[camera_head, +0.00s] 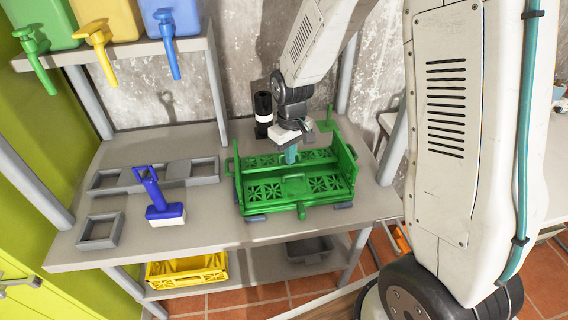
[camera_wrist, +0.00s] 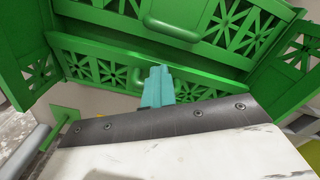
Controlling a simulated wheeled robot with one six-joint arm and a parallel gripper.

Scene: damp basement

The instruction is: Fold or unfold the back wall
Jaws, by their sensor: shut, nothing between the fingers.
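A green crate (camera_head: 345,168) with cut-out lattice panels stands on the grey bench. Its left and right walls stand upright. A back lattice panel (camera_head: 317,156) runs between them, and it also shows in the wrist view (camera_wrist: 98,68). I cannot tell its exact tilt. Another lattice panel with a handle (camera_wrist: 171,29) lies beyond it in the wrist view. My gripper (camera_head: 291,156) has teal fingers, shut and empty, above the crate's back side. In the wrist view the fingers (camera_wrist: 158,84) overlap the back panel; contact is unclear. My wrist hides part of the rear.
A blue-handled brush (camera_head: 163,200) and grey frames (camera_head: 101,230) stand left of the crate. A black-and-white cylinder (camera_head: 263,113) and a green paddle-like object (camera_head: 328,119) stand behind it. A yellow crate (camera_head: 187,271) sits on the lower shelf. The bench front is mostly clear.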

